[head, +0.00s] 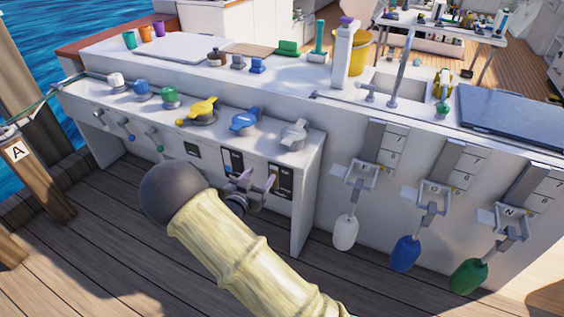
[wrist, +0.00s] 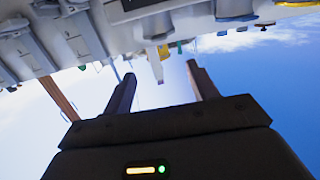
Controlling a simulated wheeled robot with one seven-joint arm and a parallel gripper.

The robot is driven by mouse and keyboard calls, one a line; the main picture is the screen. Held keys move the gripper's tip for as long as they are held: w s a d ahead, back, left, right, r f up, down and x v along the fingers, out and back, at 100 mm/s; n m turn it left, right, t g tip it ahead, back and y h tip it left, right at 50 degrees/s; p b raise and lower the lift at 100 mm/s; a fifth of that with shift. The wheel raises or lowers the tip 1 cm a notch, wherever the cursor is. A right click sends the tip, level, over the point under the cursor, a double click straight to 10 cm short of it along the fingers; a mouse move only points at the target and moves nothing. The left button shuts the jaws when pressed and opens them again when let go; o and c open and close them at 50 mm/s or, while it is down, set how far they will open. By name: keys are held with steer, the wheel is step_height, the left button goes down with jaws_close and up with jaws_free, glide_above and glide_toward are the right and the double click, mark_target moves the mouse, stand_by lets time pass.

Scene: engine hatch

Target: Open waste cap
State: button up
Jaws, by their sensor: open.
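A row of caps sits on the white console: a white cap (head: 115,79), a blue cap (head: 142,87) and a green cap (head: 170,97). To their right are a yellow handled fitting (head: 199,110), a blue one (head: 246,121) and a white-grey one (head: 294,135). No readable label shows which is the waste cap. My gripper (head: 252,183) is in front of the console's front panel, below the blue and white-grey fittings. In the wrist view its two fingers (wrist: 162,86) are spread apart with nothing held between them.
Switch panels (head: 280,181) are on the console front near my gripper. Levers with white (head: 345,232), blue (head: 404,253) and green (head: 468,275) handles hang at the right. A spray bottle (head: 345,55) and yellow bucket (head: 360,51) stand on the counter.

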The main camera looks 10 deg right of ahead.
mark_target(284, 145)
steer(key=shift+s+a+f+t+h, duration=0.15)
steer(key=shift+f+t+h, duration=0.15)
steer(key=shift+h, duration=0.1)
steer(key=b+x, duration=0.2)
steer(key=x, duration=1.5)
jaws_close()
